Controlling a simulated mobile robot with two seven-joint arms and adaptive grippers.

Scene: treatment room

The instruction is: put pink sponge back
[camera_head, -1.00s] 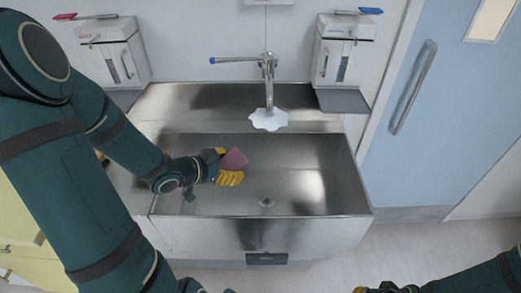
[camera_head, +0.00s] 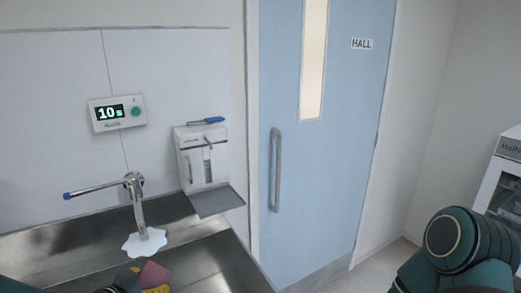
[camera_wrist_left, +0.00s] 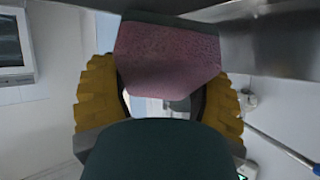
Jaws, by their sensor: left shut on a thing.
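The pink sponge (camera_head: 153,275) shows at the bottom of the head view, over the steel sink. My left gripper (camera_head: 144,283) is shut on it, with yellow fingers beside it; most of that arm is cut off by the lower edge. In the left wrist view the sponge (camera_wrist_left: 168,60) fills the space between the two yellow fingers of the left gripper (camera_wrist_left: 160,88). It looks pink with a dark layer along one edge. My right gripper is out of view; only part of my right arm shows at the lower right.
The steel sink (camera_head: 205,262) has a tap (camera_head: 135,200) with a white splash shape below it. A wall dispenser (camera_head: 205,160) with a blue lever and a timer (camera_head: 117,113) reading 10s hang above. A blue door (camera_head: 345,150) marked HALL and a white cabinet (camera_head: 500,195) stand to the right.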

